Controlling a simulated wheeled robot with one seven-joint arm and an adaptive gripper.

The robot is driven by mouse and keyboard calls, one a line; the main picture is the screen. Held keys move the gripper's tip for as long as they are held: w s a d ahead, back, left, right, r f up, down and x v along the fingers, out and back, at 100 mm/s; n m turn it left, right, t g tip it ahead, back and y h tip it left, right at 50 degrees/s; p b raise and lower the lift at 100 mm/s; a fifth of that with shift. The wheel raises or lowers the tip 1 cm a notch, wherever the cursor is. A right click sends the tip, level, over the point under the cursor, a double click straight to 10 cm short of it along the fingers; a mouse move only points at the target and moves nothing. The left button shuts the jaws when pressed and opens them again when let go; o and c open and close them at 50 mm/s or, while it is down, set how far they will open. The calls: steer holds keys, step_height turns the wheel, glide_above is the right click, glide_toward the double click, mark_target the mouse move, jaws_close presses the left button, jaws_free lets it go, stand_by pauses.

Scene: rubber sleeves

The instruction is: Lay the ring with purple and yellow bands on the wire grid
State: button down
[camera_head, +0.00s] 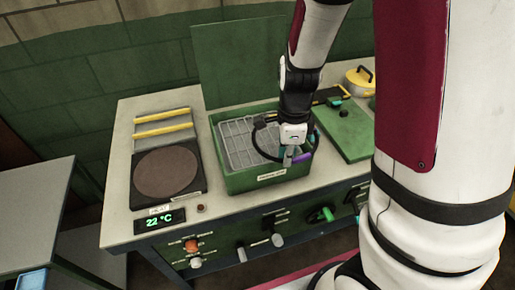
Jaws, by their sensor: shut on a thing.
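The wire grid (236,138) is a pale grey lattice inside an open green box (268,183) on the bench. My gripper (291,155) points down over the right part of this box, near its front wall. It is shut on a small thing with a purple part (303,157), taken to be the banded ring. Its yellow band cannot be made out, and most of it is hidden by my gripper. I cannot tell whether it touches the grid or hangs above it.
A hot plate with a dark round top (167,171) stands left of the box, with a 22 °C display (160,221) in front. The box's green lid (240,60) stands up behind. A green board (345,132) and a yellow-lidded pot (359,80) lie right.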

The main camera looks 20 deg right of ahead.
glide_above(257, 159)
steer(key=shift+d+f, duration=0.1)
steer(key=shift+f, duration=0.3)
steer(key=shift+f+p, duration=0.4)
steer(key=shift+f, duration=1.35)
steer(key=c, duration=1.7)
jaws_free()
